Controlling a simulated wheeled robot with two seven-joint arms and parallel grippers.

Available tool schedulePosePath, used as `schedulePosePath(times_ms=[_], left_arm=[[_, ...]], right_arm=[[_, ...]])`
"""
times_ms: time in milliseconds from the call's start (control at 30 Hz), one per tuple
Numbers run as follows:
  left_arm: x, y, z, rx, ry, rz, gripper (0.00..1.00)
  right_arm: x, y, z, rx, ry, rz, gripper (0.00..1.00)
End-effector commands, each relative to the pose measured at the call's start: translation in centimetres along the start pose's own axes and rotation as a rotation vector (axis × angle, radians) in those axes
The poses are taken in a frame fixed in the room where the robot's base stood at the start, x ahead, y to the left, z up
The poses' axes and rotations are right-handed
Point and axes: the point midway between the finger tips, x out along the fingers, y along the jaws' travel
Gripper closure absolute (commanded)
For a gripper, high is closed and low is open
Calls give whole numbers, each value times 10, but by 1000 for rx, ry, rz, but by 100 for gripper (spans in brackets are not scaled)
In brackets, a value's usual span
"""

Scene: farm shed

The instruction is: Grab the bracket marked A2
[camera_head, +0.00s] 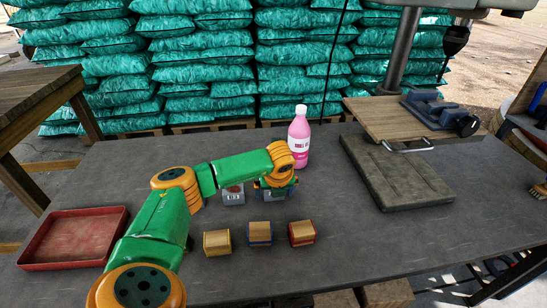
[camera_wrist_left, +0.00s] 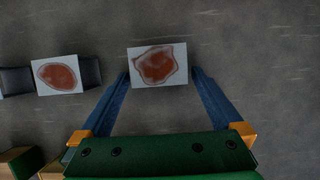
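My left gripper (camera_head: 276,190) is over the grey table, pointing down, and its blue fingers also show in the wrist view (camera_wrist_left: 160,88). The fingers are open, one on each side of a small piece with a white face and a red-brown blotch (camera_wrist_left: 158,65); I see no clear contact. A second such piece, white-faced with a red-brown blotch (camera_wrist_left: 58,74) and dark grey ends, lies to its left. In the head view this second piece (camera_head: 233,195) stands left of the gripper, its front label too small to read. I can read no A2 mark on either. My right gripper is not in view.
Three small wooden blocks with coloured sides (camera_head: 217,242) (camera_head: 260,233) (camera_head: 302,232) stand in front. A pink bottle (camera_head: 299,138) stands behind the gripper. A red tray (camera_head: 75,262) lies at left. A drill press with a wooden board (camera_head: 385,118) stands at right.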

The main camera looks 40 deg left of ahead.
Motion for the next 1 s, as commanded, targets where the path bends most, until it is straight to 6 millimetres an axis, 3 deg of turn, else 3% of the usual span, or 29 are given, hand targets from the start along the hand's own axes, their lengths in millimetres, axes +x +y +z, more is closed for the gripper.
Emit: schedulePosePath(times_ms=[33, 67, 300, 667, 767, 1000], left_arm=[[0, 0, 0, 0, 0, 0, 11], [0, 0, 0, 0, 0, 0, 19], [0, 0, 0, 0, 0, 0, 84], [-10, -1, 4, -2, -2, -3, 86], [-26, -1, 12, -2, -3, -4, 86], [-96, 38, 5, -1, -7, -1, 86]], right_arm=[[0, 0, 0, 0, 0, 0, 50], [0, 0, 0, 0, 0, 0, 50], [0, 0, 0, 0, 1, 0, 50], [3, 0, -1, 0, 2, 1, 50], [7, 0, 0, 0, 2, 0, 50], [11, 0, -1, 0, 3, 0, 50]])
